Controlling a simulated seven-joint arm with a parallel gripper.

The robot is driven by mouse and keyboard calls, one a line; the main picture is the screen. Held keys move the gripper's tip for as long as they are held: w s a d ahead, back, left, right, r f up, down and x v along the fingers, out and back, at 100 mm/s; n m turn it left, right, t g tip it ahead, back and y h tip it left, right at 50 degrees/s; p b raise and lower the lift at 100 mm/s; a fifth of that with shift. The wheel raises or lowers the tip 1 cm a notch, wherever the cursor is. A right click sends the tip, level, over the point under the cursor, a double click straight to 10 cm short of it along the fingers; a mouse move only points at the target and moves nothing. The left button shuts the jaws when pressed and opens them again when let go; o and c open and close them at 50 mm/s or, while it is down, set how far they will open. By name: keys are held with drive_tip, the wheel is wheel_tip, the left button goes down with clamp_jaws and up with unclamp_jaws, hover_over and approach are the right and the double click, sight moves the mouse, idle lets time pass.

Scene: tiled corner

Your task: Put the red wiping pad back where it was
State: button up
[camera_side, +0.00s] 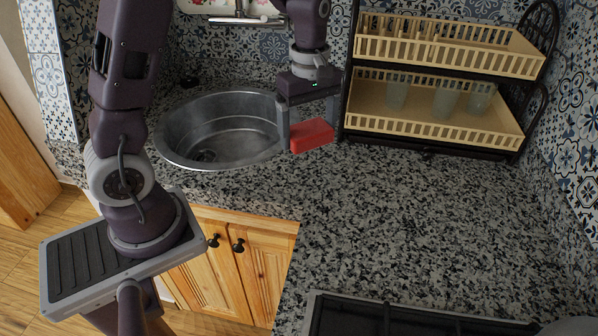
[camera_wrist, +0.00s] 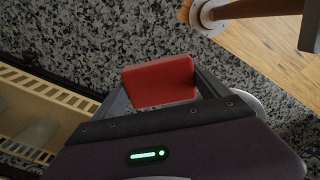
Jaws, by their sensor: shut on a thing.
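The red wiping pad (camera_side: 312,136) is a flat red block held between the fingers of my gripper (camera_side: 309,128). My gripper is shut on it and points down. The pad also shows in the wrist view (camera_wrist: 160,82), between the two fingers.
A round metal sink (camera_side: 170,155) lies to the left of the pad. A two-tier dish rack (camera_side: 430,128) with several glasses (camera_side: 446,102) stands to the right. The speckled counter (camera_side: 400,215) is clear in the middle. A dark hob (camera_side: 400,318) sits at the front.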

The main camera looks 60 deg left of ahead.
sight(298, 130)
drive_tip(key=shift+s+a+f+n, duration=0.25)
drive_tip(key=shift+s+a, duration=0.05)
drive_tip(key=shift+a, duration=0.3)
drive_tip(key=shift+s+a+f+n, duration=0.25)
drive_tip(key=shift+a, duration=0.3)
wheel_tip(298, 130, down, 9)
drive_tip(key=shift+r, duration=0.1)
drive_tip(key=o, duration=1.3)
drive_tip(key=shift+f, duration=0.2)
wheel_tip(298, 130, up, 12)
drive_tip(key=shift+w+f, duration=0.1)
drive_tip(key=shift+f, duration=0.1)
drive_tip(key=r, duration=0.1)
drive_tip(key=s+d+r+m, duration=0.1)
drive_tip(key=r, duration=0.1)
drive_tip(key=shift+s+d+r+m+t, duration=0.1)
drive_tip(key=shift+s+d+m+t, duration=0.05)
drive_tip(key=shift+d+m+t, duration=0.15)
drive_tip(key=s+d+r+m+t, duration=0.2)
drive_tip(key=s+d+r+m, duration=0.2)
drive_tip(key=s+m, duration=0.4)
drive_tip(key=s+d+r+m+t, duration=0.3)
drive_tip(key=s+d+r+m, duration=0.1)
drive_tip(key=s+m, duration=0.4)
drive_tip(key=shift+s, duration=0.65)
